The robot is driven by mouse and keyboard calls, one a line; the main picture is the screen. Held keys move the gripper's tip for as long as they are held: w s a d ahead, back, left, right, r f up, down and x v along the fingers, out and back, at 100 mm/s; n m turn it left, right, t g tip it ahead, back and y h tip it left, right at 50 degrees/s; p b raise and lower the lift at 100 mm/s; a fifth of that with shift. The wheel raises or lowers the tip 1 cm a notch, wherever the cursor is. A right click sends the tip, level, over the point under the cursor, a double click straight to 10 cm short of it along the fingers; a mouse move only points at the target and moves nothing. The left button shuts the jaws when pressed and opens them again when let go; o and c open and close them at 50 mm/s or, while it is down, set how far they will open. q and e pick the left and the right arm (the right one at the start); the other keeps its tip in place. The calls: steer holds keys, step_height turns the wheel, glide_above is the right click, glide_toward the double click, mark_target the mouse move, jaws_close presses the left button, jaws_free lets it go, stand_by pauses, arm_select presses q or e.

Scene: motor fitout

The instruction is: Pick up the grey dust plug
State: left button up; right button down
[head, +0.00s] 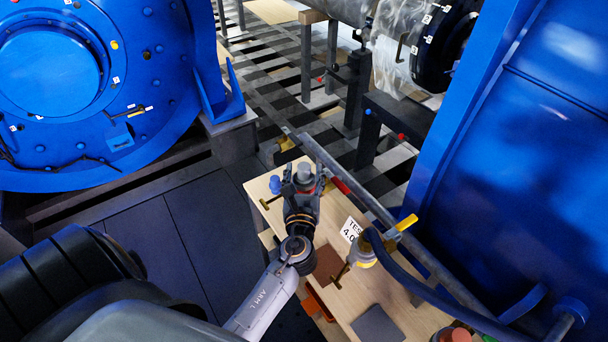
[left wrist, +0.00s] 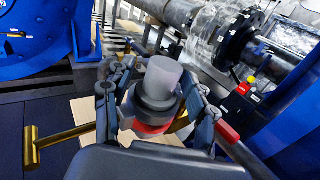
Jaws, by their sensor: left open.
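The grey dust plug (head: 304,171) stands at the far end of the wooden bench, between the fingertips of my left gripper (head: 303,186). In the left wrist view the plug (left wrist: 158,82) is a pale grey cylinder on a wider dark collar, with a red ring below it. The fingers of my left gripper (left wrist: 155,100) are open on both sides of it. A gap shows at the left finger; contact on the right side cannot be told. My right gripper is not in view.
The wooden bench (head: 390,312) holds a brass T-handle (left wrist: 58,142), a blue knob (head: 275,184), a yellow-handled valve (head: 392,236) and a white label (head: 351,230). A rail (head: 345,178) runs along its right edge. Large blue housings stand on both sides.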

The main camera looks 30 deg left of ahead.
mark_target(304, 167)
arm_select(q)
jaws_close()
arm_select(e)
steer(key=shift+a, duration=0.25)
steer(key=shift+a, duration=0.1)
